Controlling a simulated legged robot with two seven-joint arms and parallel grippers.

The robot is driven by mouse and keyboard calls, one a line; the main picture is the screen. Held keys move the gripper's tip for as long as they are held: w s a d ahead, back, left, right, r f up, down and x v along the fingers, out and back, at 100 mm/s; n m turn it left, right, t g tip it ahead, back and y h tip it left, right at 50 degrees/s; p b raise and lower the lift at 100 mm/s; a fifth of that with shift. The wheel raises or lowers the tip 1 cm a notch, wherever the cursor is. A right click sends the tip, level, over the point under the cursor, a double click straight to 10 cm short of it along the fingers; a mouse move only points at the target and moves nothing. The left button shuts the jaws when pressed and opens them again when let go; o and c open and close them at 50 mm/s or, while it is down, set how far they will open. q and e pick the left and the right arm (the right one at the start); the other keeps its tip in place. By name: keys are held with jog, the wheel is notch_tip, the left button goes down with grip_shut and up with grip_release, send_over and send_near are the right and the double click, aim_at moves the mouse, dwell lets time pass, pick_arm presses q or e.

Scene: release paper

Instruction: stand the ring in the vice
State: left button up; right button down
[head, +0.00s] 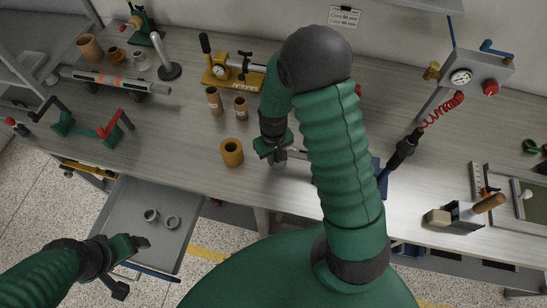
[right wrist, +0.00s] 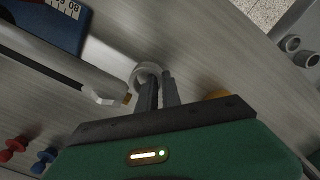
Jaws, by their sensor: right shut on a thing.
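My right gripper (head: 273,152) is over the middle of the bench. In the right wrist view its fingers (right wrist: 160,92) are shut on a pale grey ring (right wrist: 146,72), whose rim shows beyond the fingertips. I cannot tell whether the ring touches the bench. Beside it in that view is a long grey bar with a hooked end (right wrist: 100,96); I cannot tell whether this is part of the vice. My right arm hides much of this area in the head view. My left gripper (head: 130,266) is open and empty, near the grey tray.
The grey tray (head: 187,250) at the bench front holds two grey rings (head: 151,215). An ochre ring (head: 232,152) stands left of my right gripper. A blue block (head: 378,178) is right of my arm. Bare bench (head: 185,140) lies left of the ochre ring.

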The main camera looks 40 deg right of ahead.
jog(key=shift+f, duration=0.55)
jog(key=shift+a+f, duration=0.1)
jog(key=shift+f, duration=0.3)
jog(key=c, duration=1.8)
grip_release()
jog(key=shift+r, duration=0.1)
jog(key=shift+d, duration=0.2)
